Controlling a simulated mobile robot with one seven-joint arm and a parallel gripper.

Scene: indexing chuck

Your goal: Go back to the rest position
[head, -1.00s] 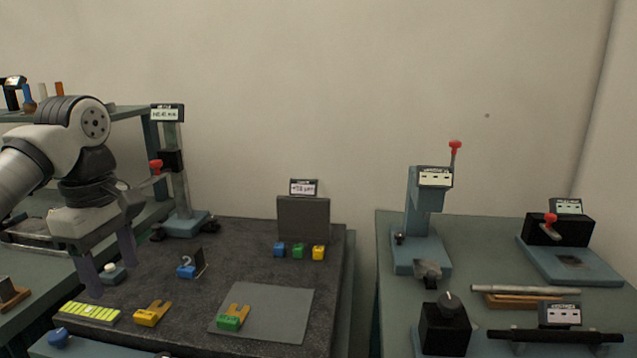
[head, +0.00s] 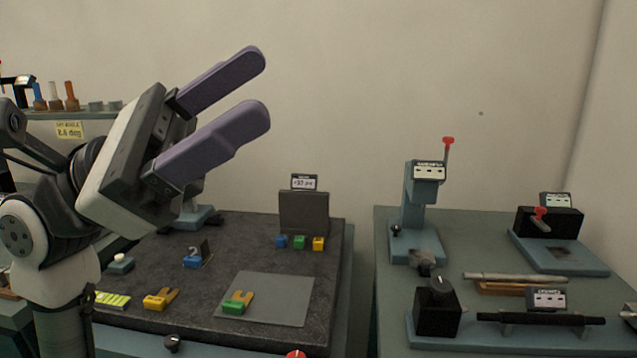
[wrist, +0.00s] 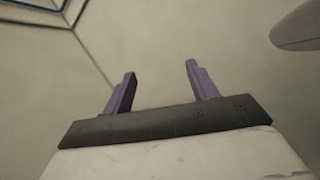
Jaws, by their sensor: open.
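My gripper (head: 257,90) is raised high at the left of the head view, with its two purple fingers apart and pointing up and to the right. Nothing is between the fingers. In the wrist view my gripper (wrist: 160,80) is also open and empty, against bare wall and ceiling. My gripper touches nothing that I can see. My arm hides the left rear of the dark bench top (head: 240,250), including most of the stand there.
A grey mat (head: 285,300) bears a green-and-yellow forked piece (head: 237,302). Another yellow forked piece (head: 160,299) lies left of it. Small coloured blocks (head: 299,242) stand before a grey panel (head: 303,213). A lever press (head: 420,205) stands on the right bench. The air above the benches is free.

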